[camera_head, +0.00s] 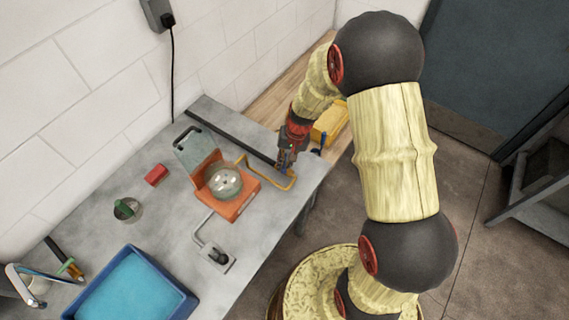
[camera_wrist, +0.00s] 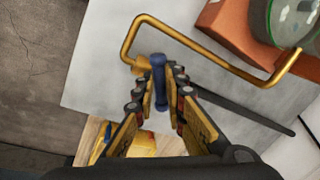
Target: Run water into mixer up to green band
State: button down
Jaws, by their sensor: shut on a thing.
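The mixer's orange base (camera_head: 240,206) stands on the grey counter, with a clear round bowl (camera_head: 223,182) on it and a pale greenish panel behind. Part of the bowl (camera_wrist: 290,22) shows in the wrist view with a thin green line on it. A bent brass pipe (camera_head: 279,187) reaches toward the bowl; it also shows in the wrist view (camera_wrist: 125,42). My gripper (camera_wrist: 164,98) is shut on a blue cylindrical handle (camera_wrist: 158,68) beside the pipe. My gripper (camera_head: 285,163) hides that handle in the head view. I cannot make out a water stream or water level.
A yellow box (camera_head: 331,121) lies beyond my gripper. A red block (camera_head: 156,174), a cup with something green (camera_head: 127,209) and a blue tray (camera_head: 182,304) are on the left. A bent metal rod with a plate (camera_head: 218,257) sits in front of the mixer.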

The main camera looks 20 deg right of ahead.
dwell(0.4)
jog(key=c, duration=1.8)
grip_release()
jog(key=shift+c, duration=0.2)
jog(key=shift+r, duration=0.1)
notch_tip(320, 180, up, 12)
jog(key=s+d, duration=0.1)
jog(key=d, duration=0.1)
jog(key=shift+f, duration=0.2)
jog(key=shift+d, duration=0.1)
